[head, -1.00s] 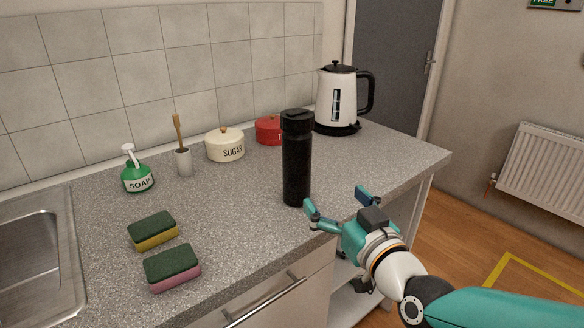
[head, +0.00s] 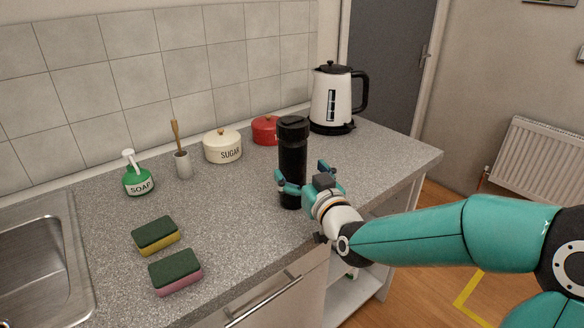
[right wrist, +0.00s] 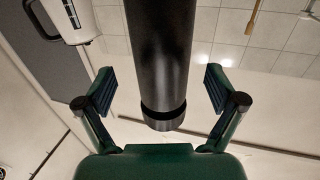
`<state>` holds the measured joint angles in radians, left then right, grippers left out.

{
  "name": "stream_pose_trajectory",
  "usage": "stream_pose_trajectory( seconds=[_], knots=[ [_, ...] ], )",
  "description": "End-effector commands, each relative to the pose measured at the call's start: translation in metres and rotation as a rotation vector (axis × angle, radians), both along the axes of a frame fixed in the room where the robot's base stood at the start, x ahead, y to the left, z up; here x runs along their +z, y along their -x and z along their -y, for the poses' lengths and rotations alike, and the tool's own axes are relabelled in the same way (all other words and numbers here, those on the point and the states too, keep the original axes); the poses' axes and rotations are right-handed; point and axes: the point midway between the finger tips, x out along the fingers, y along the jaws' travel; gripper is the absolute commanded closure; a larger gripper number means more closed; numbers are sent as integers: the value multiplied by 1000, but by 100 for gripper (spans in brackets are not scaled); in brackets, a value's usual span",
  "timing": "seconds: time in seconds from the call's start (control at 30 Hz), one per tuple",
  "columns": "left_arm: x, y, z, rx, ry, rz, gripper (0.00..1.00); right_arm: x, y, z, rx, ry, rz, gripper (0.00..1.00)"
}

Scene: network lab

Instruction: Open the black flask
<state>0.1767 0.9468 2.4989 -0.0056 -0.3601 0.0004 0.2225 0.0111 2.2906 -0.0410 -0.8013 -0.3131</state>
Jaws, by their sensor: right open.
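The black flask (head: 292,150) stands upright on the worktop with its lid on top. My right gripper (head: 302,178) is open, with its fingers at the lower half of the flask. In the right wrist view the flask (right wrist: 160,60) runs between the two spread fingers of my right gripper (right wrist: 160,90). A gap shows on each side, and the fingers do not appear to press on it. My left gripper is not in view.
A white kettle (head: 334,97), a red pot (head: 265,130) and a sugar pot (head: 222,146) stand behind the flask. A soap bottle (head: 138,178), a brush in a holder (head: 183,164), two sponges (head: 155,235) and a sink (head: 35,262) are at the left. The worktop (head: 235,205) left of the flask is clear.

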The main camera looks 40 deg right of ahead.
Motion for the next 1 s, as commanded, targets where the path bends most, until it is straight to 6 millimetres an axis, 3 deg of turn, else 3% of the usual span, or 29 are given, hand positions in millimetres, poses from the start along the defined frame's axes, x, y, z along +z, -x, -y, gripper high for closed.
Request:
stream_pose_trajectory(
  seconds=[0.23,0.53,1.0],
  knots=[
    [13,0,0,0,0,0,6,3,-34,5,0,0,-1,7],
    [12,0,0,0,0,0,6,2,-39,6,0,-1,0,7],
    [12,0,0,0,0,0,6,3,-39,6,0,-1,0,83]
  ],
)
